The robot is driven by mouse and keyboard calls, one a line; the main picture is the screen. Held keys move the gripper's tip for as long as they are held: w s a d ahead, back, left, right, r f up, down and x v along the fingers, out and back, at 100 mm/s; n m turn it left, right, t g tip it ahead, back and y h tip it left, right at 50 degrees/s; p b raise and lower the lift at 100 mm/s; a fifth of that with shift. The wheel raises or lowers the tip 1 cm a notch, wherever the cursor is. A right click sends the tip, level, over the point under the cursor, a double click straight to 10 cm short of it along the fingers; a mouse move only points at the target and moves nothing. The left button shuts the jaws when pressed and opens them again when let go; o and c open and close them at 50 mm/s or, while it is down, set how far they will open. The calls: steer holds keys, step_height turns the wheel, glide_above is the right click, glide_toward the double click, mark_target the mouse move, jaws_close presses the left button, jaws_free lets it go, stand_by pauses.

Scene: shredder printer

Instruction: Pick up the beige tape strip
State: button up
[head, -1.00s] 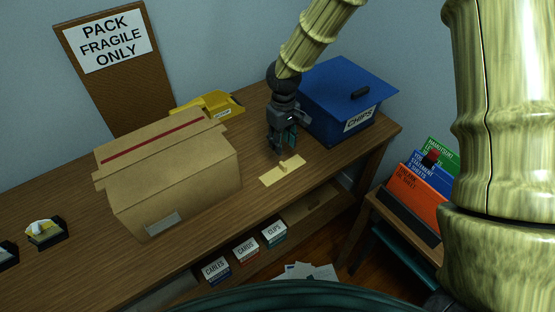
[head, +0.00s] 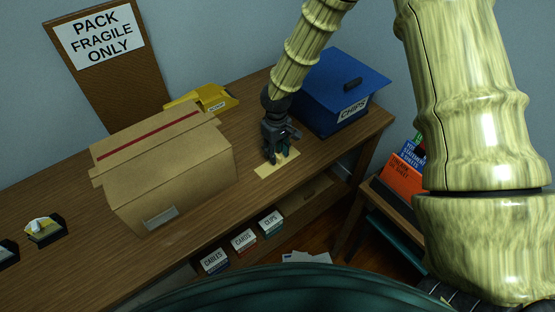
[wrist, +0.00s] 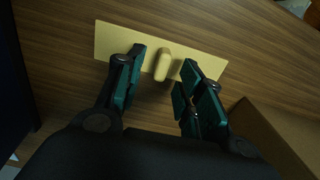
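The beige tape strip (head: 278,164) lies flat on the wooden table between the cardboard box and the blue bin. The wrist view shows the strip (wrist: 112,40) with a small raised beige tab (wrist: 162,64) at its middle. My gripper (head: 278,160) is low over the strip, pointing down. In the wrist view my gripper (wrist: 158,92) is open, its two teal-padded fingers apart on either side of the tab. The tab's near end lies between the fingertips, with a gap on each side. I cannot tell whether the fingertips touch the strip.
A cardboard box (head: 180,180) stands left of my gripper and a blue bin (head: 335,95) labelled CHIPS stands behind right. A yellow tray (head: 215,100) sits at the back. The table's front edge is close to the strip.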

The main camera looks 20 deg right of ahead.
steer(key=shift+f, duration=0.95)
jaws_close()
steer(key=shift+r, duration=0.1)
steer(key=shift+r, duration=0.6)
steer(key=shift+r+b, duration=0.4)
steer(key=shift+r, duration=0.55)
steer(key=s+a+r+b, duration=0.1)
steer(key=s+a+b, duration=0.2)
steer(key=s, duration=1.2)
steer(key=shift+s+a+r, duration=0.3)
steer(key=shift+a+r, duration=0.05)
steer(key=shift+a, duration=0.1)
